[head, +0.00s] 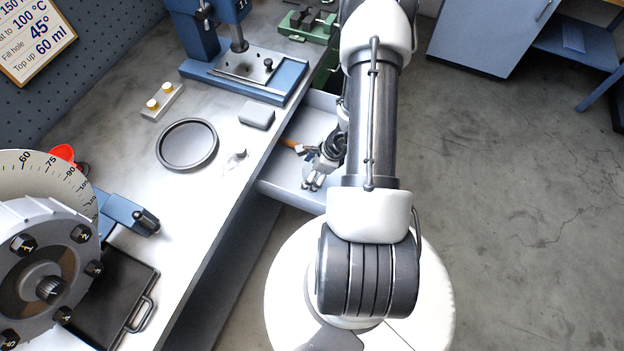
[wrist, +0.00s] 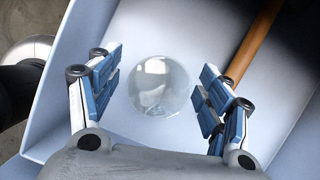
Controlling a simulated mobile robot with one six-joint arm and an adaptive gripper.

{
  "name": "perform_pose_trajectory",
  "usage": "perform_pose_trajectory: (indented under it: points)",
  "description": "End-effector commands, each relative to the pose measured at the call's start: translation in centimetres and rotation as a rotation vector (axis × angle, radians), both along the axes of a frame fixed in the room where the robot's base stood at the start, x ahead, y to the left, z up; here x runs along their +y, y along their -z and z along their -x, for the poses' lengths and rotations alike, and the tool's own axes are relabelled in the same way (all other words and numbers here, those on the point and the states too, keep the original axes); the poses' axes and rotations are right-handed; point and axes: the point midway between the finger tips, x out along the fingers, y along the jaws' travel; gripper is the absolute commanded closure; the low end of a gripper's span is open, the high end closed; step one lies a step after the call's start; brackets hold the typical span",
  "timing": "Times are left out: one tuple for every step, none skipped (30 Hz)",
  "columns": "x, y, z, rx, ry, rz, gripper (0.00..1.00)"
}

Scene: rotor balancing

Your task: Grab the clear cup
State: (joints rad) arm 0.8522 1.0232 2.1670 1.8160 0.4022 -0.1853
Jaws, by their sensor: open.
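The clear cup (wrist: 160,84) shows as a round transparent shape in the wrist view, inside a pale open drawer (wrist: 205,16). My gripper (wrist: 160,92) is open, with one blue-padded finger to the left of the cup and one to the right. A gap shows between the cup and each finger. In the head view my gripper (head: 312,182) is low over the drawer (head: 275,188), beside the bench. I cannot make out the cup in the drawer there.
An orange-brown handle (wrist: 254,42) lies in the drawer, right of the cup; it also shows in the head view (head: 293,144). The bench (head: 215,215) holds a black-rimmed round dish (head: 187,145), a grey block (head: 257,115) and a small clear item (head: 235,160).

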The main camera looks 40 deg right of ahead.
Motion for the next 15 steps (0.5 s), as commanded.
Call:
perform_pose_trajectory:
  points:
    - [0.3, 1.2, -0.1, 0.002, -0.002, -0.003, 0.28]
    - [0.3, 1.7, -0.2, 0.002, -0.002, -0.003, 0.28]
    - [0.4, 2.3, -0.4, 0.002, -0.002, -0.003, 0.28]
    - [0.5, 2.7, -0.5, 0.002, -0.003, -0.002, 0.28]
    - [0.6, 3.0, -0.7, 0.002, -0.003, -0.002, 0.28]
    - [0.7, 3.4, -0.8, 0.001, -0.003, -0.002, 0.28]
    - [0.7, 3.6, -0.9, 0.000, -0.003, -0.002, 0.28]
    - [0.7, 3.7, -1.0, 0.000, -0.003, -0.001, 0.28]
    - [0.8, 3.8, -1.0, 0.001, -0.002, -0.001, 0.28]
    - [0.8, 3.9, -1.0, 0.001, -0.002, -0.001, 0.28]
    - [0.8, 3.9, -1.1, 0.000, -0.002, -0.002, 0.28]
    - [0.8, 3.9, -1.1, 0.000, -0.001, -0.001, 0.28]
    - [0.8, 3.8, -1.1, 0.000, -0.001, -0.001, 0.28]
    - [0.8, 3.8, -1.1, 0.000, -0.001, -0.001, 0.28]
    - [0.8, 3.8, -1.1, 0.000, -0.001, -0.001, 0.28]
